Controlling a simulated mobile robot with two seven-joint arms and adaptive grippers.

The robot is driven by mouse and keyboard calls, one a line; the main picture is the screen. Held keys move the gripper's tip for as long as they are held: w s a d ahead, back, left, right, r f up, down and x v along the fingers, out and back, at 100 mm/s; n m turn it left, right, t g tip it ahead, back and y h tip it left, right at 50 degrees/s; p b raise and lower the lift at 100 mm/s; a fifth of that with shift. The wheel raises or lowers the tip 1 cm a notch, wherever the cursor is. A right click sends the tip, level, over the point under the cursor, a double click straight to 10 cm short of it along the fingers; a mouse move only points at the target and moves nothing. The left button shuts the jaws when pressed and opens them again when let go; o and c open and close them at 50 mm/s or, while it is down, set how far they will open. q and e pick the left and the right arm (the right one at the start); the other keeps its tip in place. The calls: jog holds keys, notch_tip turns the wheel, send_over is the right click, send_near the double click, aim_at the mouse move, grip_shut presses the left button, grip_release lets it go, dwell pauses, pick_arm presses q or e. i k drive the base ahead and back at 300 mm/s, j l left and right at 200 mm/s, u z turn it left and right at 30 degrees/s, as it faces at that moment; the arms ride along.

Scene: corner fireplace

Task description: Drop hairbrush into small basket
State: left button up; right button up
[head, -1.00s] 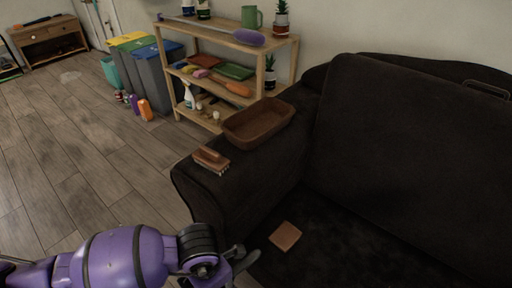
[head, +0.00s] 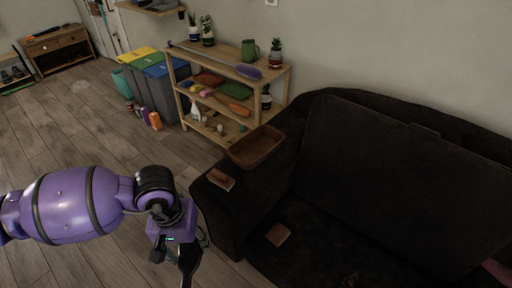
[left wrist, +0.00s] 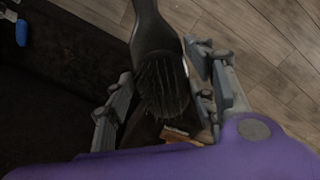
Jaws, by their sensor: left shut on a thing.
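A dark hairbrush (left wrist: 163,85) with a black bristled head lies between the fingers of my left gripper (left wrist: 161,72) in the left wrist view. The gripper is shut on it. In the head view my left gripper (head: 183,244) is low, in front of the sofa's armrest, with a dark shape below it that is hard to make out. The small basket (head: 257,147), brown and rectangular, sits on the far part of the armrest, up and to the right of the gripper and apart from it. My right gripper is not in view.
A wooden scrubbing brush (head: 221,179) lies on the armrest, nearer than the basket. A flat brown square (head: 278,235) lies on the dark sofa (head: 385,175). A wooden shelf (head: 225,122) with several items stands behind.

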aim_at(258, 149)
jog(key=j+z, duration=0.1)
jog(key=z, duration=0.95)
jog(key=i+j+z, duration=0.1)
jog(key=j+z, duration=1)
jog(key=j, duration=0.15)
jog(key=k+j+z, duration=0.2)
jog(key=j, duration=0.15)
jog(key=k+j, duration=0.1)
jog(key=j, duration=0.3)
jog(key=k+j+z, duration=0.1)
jog(key=j, duration=0.3)
jog(key=k+j, duration=0.1)
jog(key=j, duration=0.25)
jog(key=k+j, duration=0.1)
jog(key=j, duration=0.3)
jog(key=k+j+z, duration=0.1)
jog(key=j, duration=0.3)
